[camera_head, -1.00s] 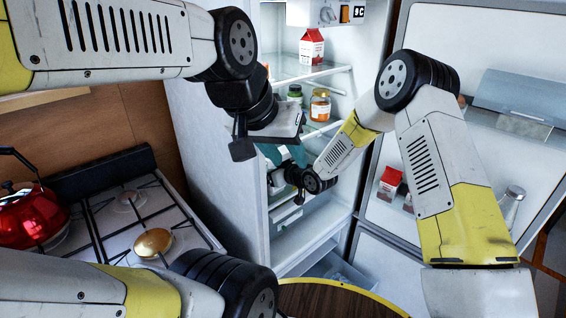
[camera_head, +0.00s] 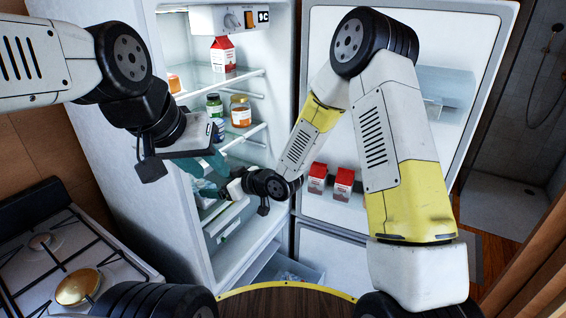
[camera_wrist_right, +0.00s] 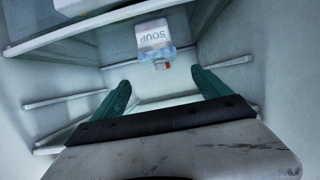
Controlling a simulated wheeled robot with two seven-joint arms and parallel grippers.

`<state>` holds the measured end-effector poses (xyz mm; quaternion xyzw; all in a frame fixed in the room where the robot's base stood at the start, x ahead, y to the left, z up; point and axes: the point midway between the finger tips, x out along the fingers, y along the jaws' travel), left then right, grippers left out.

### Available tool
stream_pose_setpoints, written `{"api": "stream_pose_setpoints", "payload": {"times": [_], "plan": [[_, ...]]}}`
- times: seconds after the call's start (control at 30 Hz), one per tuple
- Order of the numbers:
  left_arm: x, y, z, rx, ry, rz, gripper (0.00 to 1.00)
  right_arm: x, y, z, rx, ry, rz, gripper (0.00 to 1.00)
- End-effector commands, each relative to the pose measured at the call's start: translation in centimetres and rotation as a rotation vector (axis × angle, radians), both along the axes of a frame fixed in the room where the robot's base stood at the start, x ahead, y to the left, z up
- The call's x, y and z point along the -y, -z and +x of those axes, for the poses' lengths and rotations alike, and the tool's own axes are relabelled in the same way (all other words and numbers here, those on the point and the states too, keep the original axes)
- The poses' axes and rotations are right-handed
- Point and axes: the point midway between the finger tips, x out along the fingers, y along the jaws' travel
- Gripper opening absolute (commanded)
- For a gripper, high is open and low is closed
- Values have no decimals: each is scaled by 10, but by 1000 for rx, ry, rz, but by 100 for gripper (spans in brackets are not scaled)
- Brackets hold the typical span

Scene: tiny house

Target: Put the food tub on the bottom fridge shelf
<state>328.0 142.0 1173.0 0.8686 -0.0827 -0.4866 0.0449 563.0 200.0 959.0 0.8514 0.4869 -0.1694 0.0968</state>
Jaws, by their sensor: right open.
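The food tub (camera_wrist_right: 153,38), with a pale label reading "SOUP", shows upside down in the right wrist view inside the fridge. My right gripper (camera_wrist_right: 160,78) is open and empty, its two teal fingers pointing toward the tub with a gap before it. In the head view my right arm reaches into the lower part of the fridge, and the tub cannot be made out clearly there. My left gripper (camera_head: 200,165) is in front of the fridge's left side; its teal fingers are partly hidden. The bottom fridge shelf (camera_head: 240,250) is partly visible below my right wrist.
The fridge door (camera_head: 440,45) stands open at the right, with red cartons (camera_head: 343,184) in it. Higher shelves hold a carton (camera_head: 223,55) and jars (camera_head: 240,112). A stove (camera_head: 60,265) is at the left, and a round wooden top (camera_head: 285,302) is at the front.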

Motion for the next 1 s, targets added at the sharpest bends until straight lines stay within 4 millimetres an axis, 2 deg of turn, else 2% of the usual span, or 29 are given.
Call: {"api": "stream_pose_setpoints", "payload": {"times": [0.13,0.23,0.37,0.4,0.53,0.67,0.77,0.9,1.0], "plan": [[0,0,0,0,0,0,36,10,-9,6,3,23,-26,87],[0,0,0,0,0,0,36,35,-27,16,3,78,-84,87],[0,0,0,0,0,0,36,88,-64,27,-18,197,-187,87],[0,0,0,0,0,0,36,107,-75,27,-30,239,-215,87],[0,0,0,0,0,0,36,164,-112,18,-83,374,-287,87],[0,0,0,0,0,0,36,219,-145,-6,-156,507,-329,87],[0,0,0,0,0,0,36,256,-167,-34,-221,603,-341,87],[0,0,0,0,0,0,36,298,-192,-85,-328,717,-328,87],[0,0,0,0,0,0,36,320,-204,-127,-410,782,-303,87]]}}
